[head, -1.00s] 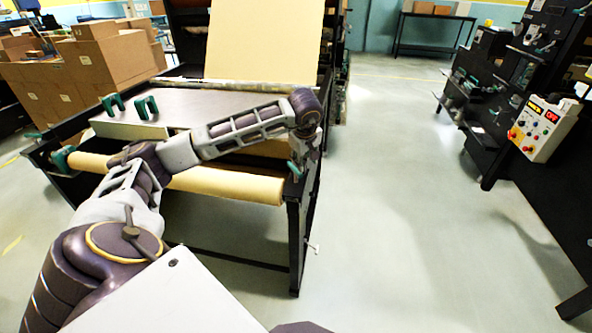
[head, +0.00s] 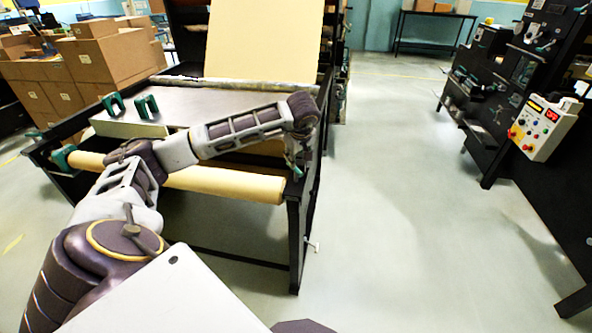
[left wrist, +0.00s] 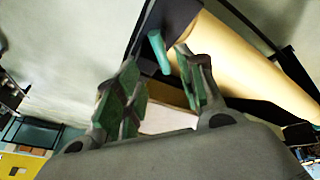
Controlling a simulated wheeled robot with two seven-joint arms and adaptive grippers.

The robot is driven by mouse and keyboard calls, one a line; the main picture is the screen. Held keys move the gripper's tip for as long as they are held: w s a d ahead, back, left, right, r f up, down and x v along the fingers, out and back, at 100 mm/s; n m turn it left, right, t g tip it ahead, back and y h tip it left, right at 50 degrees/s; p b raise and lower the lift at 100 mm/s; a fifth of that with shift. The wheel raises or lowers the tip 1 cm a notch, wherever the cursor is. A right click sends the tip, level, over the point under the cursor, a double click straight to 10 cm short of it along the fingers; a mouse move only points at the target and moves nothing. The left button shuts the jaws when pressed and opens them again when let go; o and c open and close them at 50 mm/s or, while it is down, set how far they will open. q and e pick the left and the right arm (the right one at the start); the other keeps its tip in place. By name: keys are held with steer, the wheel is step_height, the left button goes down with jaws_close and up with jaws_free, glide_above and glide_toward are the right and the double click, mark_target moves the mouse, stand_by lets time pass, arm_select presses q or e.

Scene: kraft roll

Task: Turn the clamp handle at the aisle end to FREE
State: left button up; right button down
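The green clamp handle (left wrist: 160,52) shows in the left wrist view beside the end of the tan kraft roll (left wrist: 255,65). In the head view the roll (head: 225,183) lies across the front of the black stand, with its aisle end at the right. My left gripper (left wrist: 157,64) is open, its green-padded fingers apart. The handle appears in the gap between the fingertips; I cannot tell whether they touch it. In the head view my left gripper (head: 298,158) is small and partly hidden by my wrist at the stand's right end. My right gripper is not in view.
The black stand (head: 295,235) carries a flat top with two green clips (head: 147,107). Cardboard boxes (head: 110,60) are stacked at the left. A control box (head: 543,128) is on the black machine at the right. The aisle floor (head: 400,200) is clear.

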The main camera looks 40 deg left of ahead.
mark_target(296, 169)
arm_select(q)
steer(key=p+x, duration=0.1)
steer(key=x, duration=1)
steer(key=shift+r, duration=0.1)
jaws_close()
